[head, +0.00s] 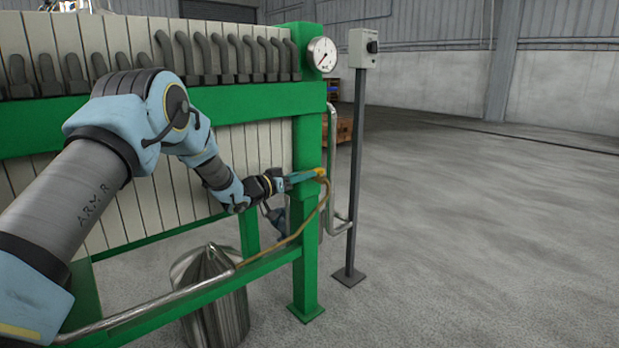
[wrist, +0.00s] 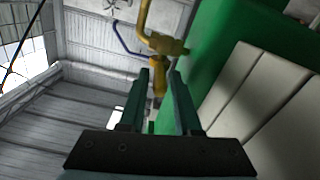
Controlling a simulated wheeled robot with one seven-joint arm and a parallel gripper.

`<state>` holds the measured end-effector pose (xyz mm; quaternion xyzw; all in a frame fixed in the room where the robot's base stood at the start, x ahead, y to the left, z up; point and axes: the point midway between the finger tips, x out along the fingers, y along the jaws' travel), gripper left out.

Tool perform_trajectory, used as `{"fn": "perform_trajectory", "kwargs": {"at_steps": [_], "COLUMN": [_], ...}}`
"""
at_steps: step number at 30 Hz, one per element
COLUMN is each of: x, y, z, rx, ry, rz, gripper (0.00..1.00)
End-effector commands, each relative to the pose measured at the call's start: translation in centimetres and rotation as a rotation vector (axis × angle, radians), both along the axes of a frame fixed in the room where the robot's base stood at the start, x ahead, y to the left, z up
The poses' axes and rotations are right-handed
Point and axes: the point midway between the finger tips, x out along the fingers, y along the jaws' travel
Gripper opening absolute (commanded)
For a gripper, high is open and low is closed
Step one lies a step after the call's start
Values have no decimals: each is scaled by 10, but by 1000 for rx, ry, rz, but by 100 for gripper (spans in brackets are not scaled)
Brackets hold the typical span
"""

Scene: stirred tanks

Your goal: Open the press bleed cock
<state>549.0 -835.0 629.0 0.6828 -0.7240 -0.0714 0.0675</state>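The press bleed cock (head: 321,173) is a small brass fitting on the green end post of the press, with a thin brass pipe curving down from it. In the wrist view the brass cock (wrist: 168,46) is straight ahead of my gripper (wrist: 160,80). A thin blue bar (wrist: 128,45), which looks like its lever, runs to the upper left of it. My gripper (head: 308,176) reaches the cock from the left. Its two teal fingers are apart, with a brass end showing between the tips; I cannot tell whether they touch it.
The green press frame (head: 307,240) with its pale plates (head: 258,145) stands close beside my arm. A grey post with a control box (head: 362,48) stands to the right. A steel vessel (head: 218,310) is below. Floor at right is clear.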

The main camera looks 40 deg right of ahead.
Motion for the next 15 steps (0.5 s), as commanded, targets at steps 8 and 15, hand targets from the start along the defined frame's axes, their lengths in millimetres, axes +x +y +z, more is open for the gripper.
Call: {"fn": "perform_trajectory", "kwargs": {"at_steps": [8,15], "x": [-1,-1], "y": [-25,-26], "z": [0,0], "rx": [-1,0], "ry": [-1,0], "rz": [1,1], "gripper": [32,32]}}
